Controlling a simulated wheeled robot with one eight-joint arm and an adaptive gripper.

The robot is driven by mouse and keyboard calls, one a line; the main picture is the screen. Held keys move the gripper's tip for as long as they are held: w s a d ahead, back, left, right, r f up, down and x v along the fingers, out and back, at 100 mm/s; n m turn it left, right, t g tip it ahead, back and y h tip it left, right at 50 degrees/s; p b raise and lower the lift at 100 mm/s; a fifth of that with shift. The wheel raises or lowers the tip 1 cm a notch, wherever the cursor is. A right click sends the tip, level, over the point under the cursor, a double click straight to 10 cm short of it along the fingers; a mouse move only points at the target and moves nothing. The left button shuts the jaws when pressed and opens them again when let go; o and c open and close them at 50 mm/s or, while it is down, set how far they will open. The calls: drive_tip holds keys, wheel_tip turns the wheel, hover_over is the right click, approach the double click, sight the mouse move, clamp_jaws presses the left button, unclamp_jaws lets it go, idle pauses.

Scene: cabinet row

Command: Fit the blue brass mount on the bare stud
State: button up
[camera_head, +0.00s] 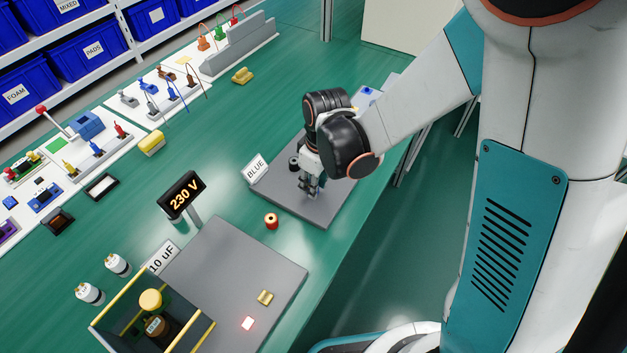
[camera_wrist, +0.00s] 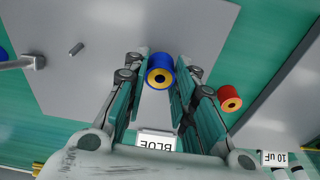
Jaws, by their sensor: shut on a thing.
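My gripper (camera_wrist: 160,82) is shut on the blue mount (camera_wrist: 154,62), a spool-like piece with a brass-coloured ring around a dark hole. The mount sits between the fingers, over the grey plate. A short bare grey stud (camera_wrist: 77,49) shows on the plate (camera_wrist: 105,20), to the left of the mount in the wrist view and apart from it. In the head view my gripper (camera_head: 312,192) is over the plate (camera_head: 325,212) that has the BLUE sign (camera_head: 256,168); the mount is mostly hidden there, and I cannot make out the stud.
A red spool (camera_head: 271,221) stands on the green table beside the plate. A larger grey board (camera_head: 215,265) carries a small brass piece (camera_head: 265,297). A 230 V display (camera_head: 181,195) stands nearby. A grey rod with a round end (camera_wrist: 25,62) shows at left in the wrist view.

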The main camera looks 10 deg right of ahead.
sight(319, 197)
drive_tip(key=shift+f, duration=0.5)
drive_tip(key=o, duration=1.1)
drive_tip(key=shift+o, duration=0.2)
drive_tip(key=shift+r, duration=0.1)
wheel_tip(319, 197, up, 12)
drive_tip(key=s+d, duration=0.1)
drive_tip(key=shift+d, duration=0.1)
